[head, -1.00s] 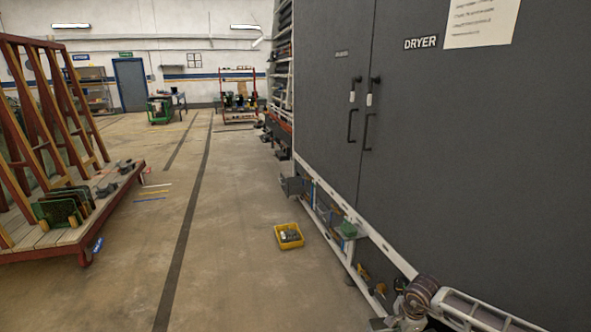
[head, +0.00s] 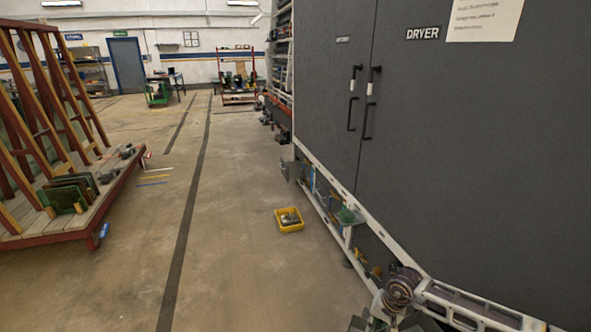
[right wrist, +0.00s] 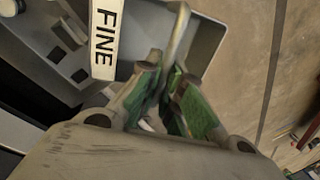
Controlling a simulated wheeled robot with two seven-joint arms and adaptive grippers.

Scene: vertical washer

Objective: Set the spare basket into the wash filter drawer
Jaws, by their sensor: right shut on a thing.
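In the right wrist view my right gripper (right wrist: 166,84), with green finger pads, is shut on a pale, narrow handle (right wrist: 180,28). The handle stands in front of a grey, box-like container (right wrist: 207,42). I cannot tell whether this is the spare basket or the filter drawer, and the fingers hide its near part. A white label reading FINE (right wrist: 106,38) lies just left of the container. My left gripper is in neither view.
The dark dryer cabinet (head: 470,150) fills the right side. A grey box (head: 291,170) juts from its lower front. A yellow bin (head: 289,220) stands on the floor. A wooden cart (head: 60,232) is at left. The floor between is open.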

